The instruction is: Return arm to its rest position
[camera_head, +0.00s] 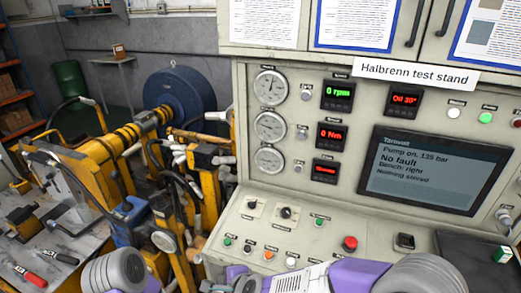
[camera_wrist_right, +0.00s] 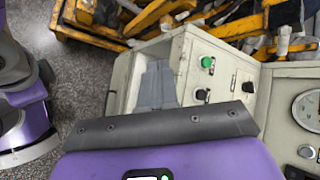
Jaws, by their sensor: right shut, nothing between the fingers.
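My right arm crosses the bottom of the head view in purple and grey, with its gripper (camera_head: 236,280) low by the front edge of the test stand's sloped control panel (camera_head: 345,243). In the right wrist view the grey fingers of the right gripper (camera_wrist_right: 156,80) are together and empty. They overlap the pale side of the console in the picture; I cannot tell whether they touch it. A grey and purple part of my left arm (camera_head: 115,272) shows at the bottom left of the head view. The left gripper is out of view.
The panel carries knobs, small buttons and a red button (camera_head: 350,243). Its screen (camera_head: 435,170) reads "Pump on. 135 bar", "No fault". Yellow machinery with hoses (camera_head: 120,150) stands left of the stand.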

